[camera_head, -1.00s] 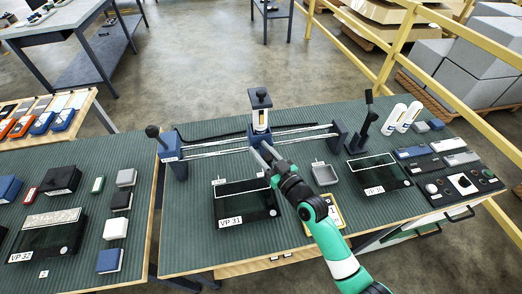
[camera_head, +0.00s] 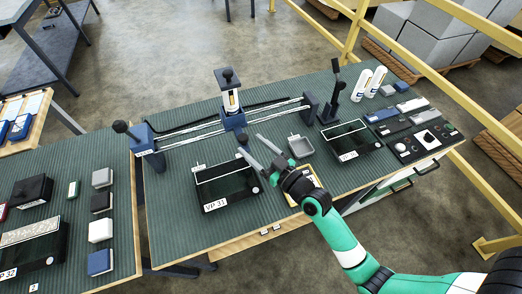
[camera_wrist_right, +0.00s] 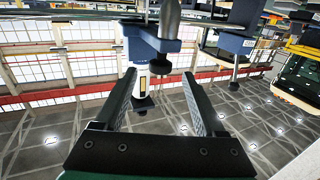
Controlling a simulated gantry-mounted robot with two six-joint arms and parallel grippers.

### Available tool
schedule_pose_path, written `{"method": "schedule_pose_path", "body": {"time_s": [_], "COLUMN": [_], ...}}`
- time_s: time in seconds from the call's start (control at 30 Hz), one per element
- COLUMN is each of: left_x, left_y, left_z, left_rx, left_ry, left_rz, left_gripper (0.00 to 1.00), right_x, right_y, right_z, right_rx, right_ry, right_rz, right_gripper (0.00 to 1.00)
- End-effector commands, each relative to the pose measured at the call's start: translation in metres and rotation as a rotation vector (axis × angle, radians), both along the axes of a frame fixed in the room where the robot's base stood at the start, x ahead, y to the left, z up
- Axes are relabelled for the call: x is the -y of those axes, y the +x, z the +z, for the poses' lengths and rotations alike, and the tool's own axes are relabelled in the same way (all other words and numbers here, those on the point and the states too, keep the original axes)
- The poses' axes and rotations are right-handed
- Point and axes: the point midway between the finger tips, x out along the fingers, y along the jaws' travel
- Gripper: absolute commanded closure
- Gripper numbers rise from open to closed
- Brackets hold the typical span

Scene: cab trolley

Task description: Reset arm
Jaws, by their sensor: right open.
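My right gripper (camera_head: 251,145) is open and empty in the head view. It is just in front of the blue carriage (camera_head: 233,120) on the two rails, apart from it. The carriage holds an upright white cylinder with a yellow label (camera_head: 231,101), under a dark knob. In the right wrist view, my open right gripper (camera_wrist_right: 157,85) shows two spread fingers with nothing between them held. The labelled cylinder (camera_wrist_right: 142,83) shows beyond and between the fingers, upside down in the picture. My left gripper is in neither view.
The VP 31 tray (camera_head: 216,204) lies left of my right gripper. A small grey dish (camera_head: 300,147) is at its right. A black lever (camera_head: 333,95), white bottles (camera_head: 375,81) and another framed tray (camera_head: 350,155) stand farther right. Yellow railings (camera_head: 455,95) run behind.

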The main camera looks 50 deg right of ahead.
Motion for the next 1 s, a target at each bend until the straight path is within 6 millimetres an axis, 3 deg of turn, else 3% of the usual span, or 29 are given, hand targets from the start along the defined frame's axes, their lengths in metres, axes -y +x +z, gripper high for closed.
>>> {"method": "schedule_pose_path", "body": {"time_s": [0.1, 0.3, 0.87, 0.93, 1.0], "left_x": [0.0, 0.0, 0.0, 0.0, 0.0], "left_y": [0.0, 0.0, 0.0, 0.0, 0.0], "left_z": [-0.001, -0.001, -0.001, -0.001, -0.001], "left_rx": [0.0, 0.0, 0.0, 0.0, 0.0], "left_ry": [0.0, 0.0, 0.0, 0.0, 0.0], "left_rz": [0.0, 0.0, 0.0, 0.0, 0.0], "left_gripper": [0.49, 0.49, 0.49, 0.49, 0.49], "right_x": [-0.003, -0.005, -0.008, -0.014, -0.023], "right_y": [-0.023, -0.036, -0.035, -0.027, -0.012], "right_z": [-0.001, 0.0, 0.0, 0.011, 0.038], "right_rx": [-0.001, 0.001, 0.001, 0.025, 0.081], "right_ry": [0.0, 0.0, -0.001, -0.008, -0.024], "right_rz": [-0.001, -0.001, 0.007, 0.026, 0.053], "right_gripper": [0.28, 0.28, 0.28, 0.28, 0.28]}}
